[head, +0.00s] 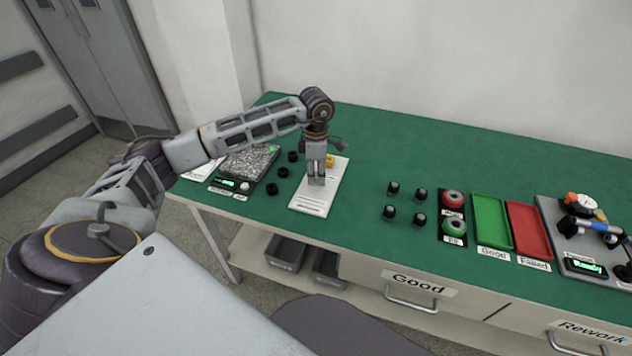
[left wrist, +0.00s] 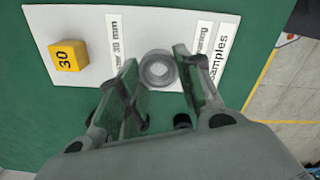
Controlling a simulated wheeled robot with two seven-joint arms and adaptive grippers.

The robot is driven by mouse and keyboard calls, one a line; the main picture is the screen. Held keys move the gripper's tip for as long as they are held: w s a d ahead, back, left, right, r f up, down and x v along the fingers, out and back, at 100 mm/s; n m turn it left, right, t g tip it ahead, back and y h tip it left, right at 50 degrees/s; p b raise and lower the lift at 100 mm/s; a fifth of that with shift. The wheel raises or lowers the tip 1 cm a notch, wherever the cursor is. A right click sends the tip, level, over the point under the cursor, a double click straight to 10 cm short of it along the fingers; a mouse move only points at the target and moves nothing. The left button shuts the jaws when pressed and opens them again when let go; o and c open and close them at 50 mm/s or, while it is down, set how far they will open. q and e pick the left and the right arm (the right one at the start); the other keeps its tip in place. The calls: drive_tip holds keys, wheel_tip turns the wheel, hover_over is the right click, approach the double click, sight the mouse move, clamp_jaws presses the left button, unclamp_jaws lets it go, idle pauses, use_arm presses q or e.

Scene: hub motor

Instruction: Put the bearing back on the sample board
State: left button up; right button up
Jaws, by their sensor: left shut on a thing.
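The white sample board (head: 335,182) lies on the green table; in the left wrist view the board (left wrist: 95,22) carries printed labels, one reading "Samples". My left gripper (head: 316,180) points down over the board. In the left wrist view its fingers (left wrist: 160,85) are shut on the grey ring-shaped bearing (left wrist: 158,69), near the printed labels. I cannot tell whether the bearing touches the board. A yellow cube (left wrist: 68,53) marked 30 sits on the board; it also shows in the head view (head: 330,161), beside the gripper. My right gripper is not in view.
Several black rings (head: 272,188) lie left of the board, beside a device with a grey tray (head: 250,160). Black parts (head: 390,212), a green tray (head: 490,222) and a red tray (head: 530,231) stand to the right. The table between the board and the black parts is clear.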

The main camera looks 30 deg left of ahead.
sight(316, 188)
use_arm(q)
drive_tip(key=shift+f, duration=0.15)
drive_tip(key=shift+f, duration=1.75)
drive_tip(key=shift+f, duration=0.1)
drive_tip(key=o, duration=1.1)
wheel_tip(316, 188, up, 12)
drive_tip(key=shift+r, duration=0.15)
